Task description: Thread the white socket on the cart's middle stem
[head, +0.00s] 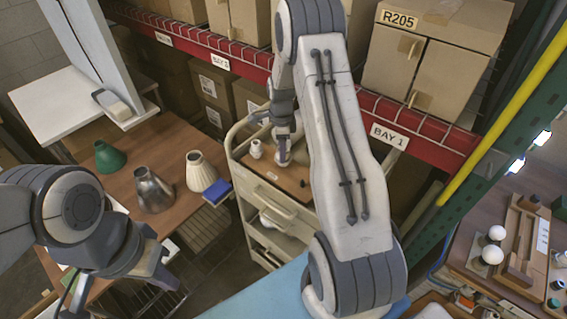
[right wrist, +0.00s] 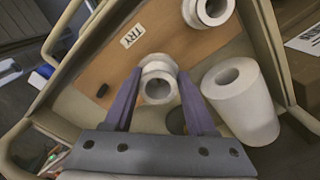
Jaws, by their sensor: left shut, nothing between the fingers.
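The cart (head: 238,160) stands in the middle of the head view, with a brown board (head: 292,182) on its top. My right gripper (head: 283,142) is over this board. In the right wrist view its fingers (right wrist: 160,75) lie against both sides of a white socket (right wrist: 158,68), a ringed piece with an open round end. A second white ringed piece (right wrist: 213,10) stands apart from it and also shows in the head view (head: 256,149). I cannot make out the middle stem. My left gripper (head: 165,272) is shut and empty at lower left, away from the cart.
A white cylinder (right wrist: 240,100) stands close beside my right gripper, near the cart's rim. A small black knob (right wrist: 102,90) is on the board. Green (head: 109,157), metallic (head: 153,190) and cream (head: 200,172) shades stand on the left table. A shelf beam (head: 250,72) runs behind the cart.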

